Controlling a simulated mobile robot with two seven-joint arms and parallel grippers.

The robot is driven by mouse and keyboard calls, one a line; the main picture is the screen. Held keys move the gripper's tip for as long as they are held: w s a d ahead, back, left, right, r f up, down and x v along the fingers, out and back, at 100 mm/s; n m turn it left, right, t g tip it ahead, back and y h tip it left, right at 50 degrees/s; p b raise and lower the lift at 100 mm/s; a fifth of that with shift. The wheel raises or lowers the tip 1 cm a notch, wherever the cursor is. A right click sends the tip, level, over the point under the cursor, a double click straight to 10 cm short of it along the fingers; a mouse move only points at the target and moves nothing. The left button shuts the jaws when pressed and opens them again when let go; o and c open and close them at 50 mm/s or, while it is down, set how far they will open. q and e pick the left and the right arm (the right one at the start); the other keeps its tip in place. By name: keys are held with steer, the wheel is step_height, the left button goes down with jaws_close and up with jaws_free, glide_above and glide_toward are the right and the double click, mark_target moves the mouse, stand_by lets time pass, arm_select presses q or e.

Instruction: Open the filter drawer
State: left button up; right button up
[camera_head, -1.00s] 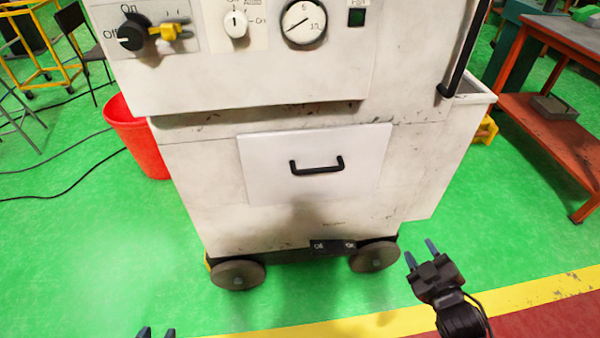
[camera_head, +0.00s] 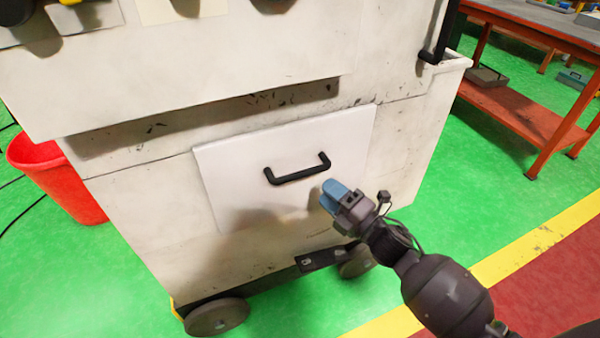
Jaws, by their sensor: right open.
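The filter drawer (camera_head: 235,180) is a white rectangular front panel on the lower part of a scuffed white machine. It sits close against the machine body. A black bar handle (camera_head: 298,174) is fixed near its middle. My right gripper (camera_head: 333,192) has blue fingertips and is in front of the panel's right part, just right of and a little below the handle. It appears apart from the handle and holds nothing. Its fingers overlap in this view, so the gap between them is hard to see. My left gripper is out of view.
The white machine (camera_head: 130,220) stands on dark wheels (camera_head: 216,317). A red bin (camera_head: 60,180) is at its left. A black vertical bar (camera_head: 440,35) is at its upper right. An orange workbench (camera_head: 520,120) stands at right. Green floor in front is clear.

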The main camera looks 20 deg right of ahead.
mark_target(303, 173)
steer(key=b+x, duration=0.1)
steer(key=x, duration=0.7)
steer(key=shift+w+a+f, duration=0.1)
steer(key=shift+w, duration=0.05)
jaws_close()
